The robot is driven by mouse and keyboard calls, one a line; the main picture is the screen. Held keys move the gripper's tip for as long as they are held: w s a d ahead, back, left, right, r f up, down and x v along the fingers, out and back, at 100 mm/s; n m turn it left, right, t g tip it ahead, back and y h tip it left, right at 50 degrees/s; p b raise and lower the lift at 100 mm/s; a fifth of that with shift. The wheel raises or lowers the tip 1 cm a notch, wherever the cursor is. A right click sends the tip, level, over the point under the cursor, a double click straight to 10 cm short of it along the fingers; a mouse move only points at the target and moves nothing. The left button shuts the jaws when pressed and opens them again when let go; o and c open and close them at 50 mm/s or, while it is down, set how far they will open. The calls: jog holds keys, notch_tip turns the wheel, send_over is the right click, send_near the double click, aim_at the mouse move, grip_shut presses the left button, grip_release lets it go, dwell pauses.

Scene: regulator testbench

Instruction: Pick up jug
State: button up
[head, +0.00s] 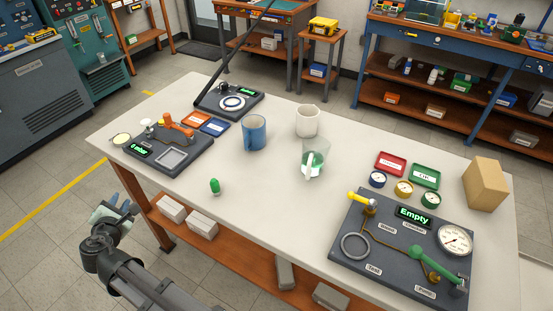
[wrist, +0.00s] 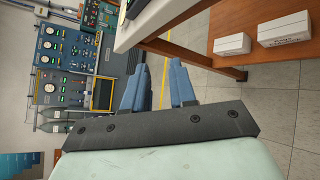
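The jug (head: 314,157) looks like a clear, green-tinted vessel with a pale handle facing the front. It stands upright near the middle of the white table (head: 262,205). My gripper (head: 121,204) is off the table's front left edge, well to the left of the jug and apart from it. In the wrist view my gripper (wrist: 159,68) shows two blue fingers with a gap between them, and nothing is in the gap. The jug is not in the wrist view.
A green piece (head: 214,186) is near the front edge. Test panels (head: 405,250) sit at right and left (head: 170,150). A brown box (head: 484,184) stands far right.

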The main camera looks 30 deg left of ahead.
aim_at(311, 162)
jog(key=w+d+r+t, duration=0.2)
jog(key=w+r, duration=0.3)
jog(key=r, duration=0.3)
jog(key=w+d+r+m+t+h, duration=0.2)
jog(key=w+d+t+h, duration=0.3)
jog(key=w+d, duration=0.55)
jog(key=w+d+m+g+h, duration=0.1)
jog(key=w+d+m+h, duration=0.1)
jog(key=w+d+h, duration=0.55)
jog(key=w+d+m+g+h, duration=0.1)
jog(key=w+d+m+h, duration=0.2)
jog(key=d, duration=0.8)
jog(key=w+d+m+g+h, duration=0.1)
jog(key=w+d+g+h, duration=0.1)
jog(key=w+d+h, duration=0.45)
jog(key=shift+s+d+f, duration=0.25)
jog(key=shift+d+f, duration=0.1)
jog(key=shift+f, duration=0.6)
jog(key=shift+s+d+f, duration=0.2)
jog(key=shift+d+f, duration=0.15)
jog(key=shift+f, duration=0.55)
jog(key=shift+s+d+f, duration=0.25)
jog(key=shift+d+f, duration=0.1)
jog(key=shift+f, duration=0.6)
jog(key=shift+x, duration=2.5)
jog(key=shift+r, duration=0.15)
jog(key=shift+c, duration=0.4)
